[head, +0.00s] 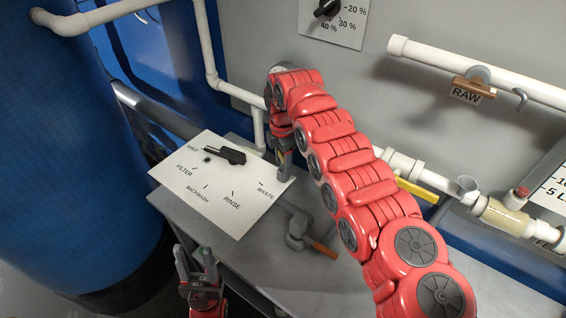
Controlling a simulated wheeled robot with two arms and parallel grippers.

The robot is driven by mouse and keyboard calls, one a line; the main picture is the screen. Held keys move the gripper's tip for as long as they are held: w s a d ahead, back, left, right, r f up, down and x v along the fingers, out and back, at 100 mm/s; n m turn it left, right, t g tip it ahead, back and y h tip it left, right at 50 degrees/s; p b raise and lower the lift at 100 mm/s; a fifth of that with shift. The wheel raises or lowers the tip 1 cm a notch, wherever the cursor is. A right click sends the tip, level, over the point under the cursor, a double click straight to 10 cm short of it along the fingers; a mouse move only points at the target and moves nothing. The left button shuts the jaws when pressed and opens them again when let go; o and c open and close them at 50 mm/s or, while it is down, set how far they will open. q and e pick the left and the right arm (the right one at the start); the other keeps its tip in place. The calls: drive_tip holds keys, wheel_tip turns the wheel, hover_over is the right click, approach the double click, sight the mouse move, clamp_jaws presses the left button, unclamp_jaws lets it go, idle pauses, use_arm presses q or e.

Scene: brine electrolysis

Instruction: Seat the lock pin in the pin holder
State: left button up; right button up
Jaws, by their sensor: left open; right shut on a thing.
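My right gripper (284,158) points down at the right edge of the white valve plate (212,206), near the word WASTE. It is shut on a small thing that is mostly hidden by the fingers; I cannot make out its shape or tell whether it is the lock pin. I cannot clearly pick out the pin holder. A black lever handle (226,154) lies across the plate, with a small dark round spot (207,160) beside it. My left gripper (193,262) is open and empty below the front edge of the plate.
A grey bench top (330,275) carries a grey valve with an orange handle (321,248). White pipes, a yellow handle (417,191) and a RAW tag (468,90) line the back wall. A large blue tank (65,150) stands at the left.

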drive_tip(key=shift+s+f, duration=0.15)
drive_tip(key=o, duration=1.4)
drive_tip(key=shift+f, duration=0.1)
drive_tip(key=shift+o, duration=0.2)
